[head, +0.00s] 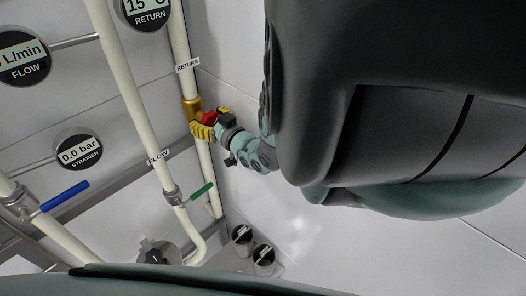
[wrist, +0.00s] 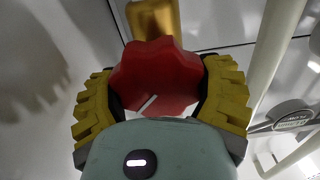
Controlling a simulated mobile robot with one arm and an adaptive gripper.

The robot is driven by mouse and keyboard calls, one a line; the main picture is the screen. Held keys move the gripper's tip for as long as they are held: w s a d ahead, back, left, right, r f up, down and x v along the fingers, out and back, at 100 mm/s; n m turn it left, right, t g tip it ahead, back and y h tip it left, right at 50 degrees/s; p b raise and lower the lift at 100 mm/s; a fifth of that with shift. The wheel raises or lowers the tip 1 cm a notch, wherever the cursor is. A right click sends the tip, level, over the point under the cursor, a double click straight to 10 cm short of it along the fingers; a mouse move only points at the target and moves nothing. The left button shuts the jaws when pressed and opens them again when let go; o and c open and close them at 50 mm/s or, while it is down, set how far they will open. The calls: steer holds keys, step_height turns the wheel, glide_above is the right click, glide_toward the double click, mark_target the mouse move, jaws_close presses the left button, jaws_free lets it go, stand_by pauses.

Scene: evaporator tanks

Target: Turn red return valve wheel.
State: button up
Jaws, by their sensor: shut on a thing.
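The red return valve wheel (wrist: 152,75) has a scalloped rim and a pale mark on its face. It sits in front of a brass valve body (wrist: 152,18) in the wrist view. In the head view the red wheel (head: 209,118) shows partly, beside the brass body (head: 192,107) on the pipe tagged RETURN. My gripper (head: 213,124) reaches it from the right. In the wrist view the yellow ribbed fingers of my gripper (wrist: 160,95) lie on both sides of the wheel, shut on it. In the head view the fingers hide part of the wheel.
The FLOW pipe (head: 135,95) runs left of the return pipe. Round gauges (head: 78,153) hang at the left. Two dark-topped knobs (head: 264,258) stand at the bottom. The wall right of the pipe is bare.

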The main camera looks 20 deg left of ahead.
steer(key=m+b, duration=0.1)
steer(key=m, duration=0.3)
steer(key=shift+d+f+m, duration=0.1)
steer(key=shift+f+m, duration=0.05)
steer(key=shift+m, duration=0.15)
steer(key=m+b, duration=0.1)
steer(key=m, duration=0.3)
steer(key=shift+w+m, duration=0.1)
steer(key=shift+m, duration=0.2)
steer(key=m+b, duration=0.1)
steer(key=m, duration=0.3)
steer(key=shift+f+m, duration=0.15)
steer(key=shift+m, duration=0.15)
steer(key=m+b, duration=0.1)
steer(key=m, duration=0.3)
steer(key=shift+f, duration=0.1)
steer(key=m+b, duration=0.1)
steer(key=m, duration=0.7)
steer(key=shift+f+m, duration=0.1)
steer(key=shift+m, duration=0.2)
steer(key=m, duration=0.4)
steer(key=shift+b, duration=0.3)
steer(key=shift+f+m+b, duration=0.1)
steer(key=shift+m+b, duration=0.3)
steer(key=shift+m, duration=1.7)
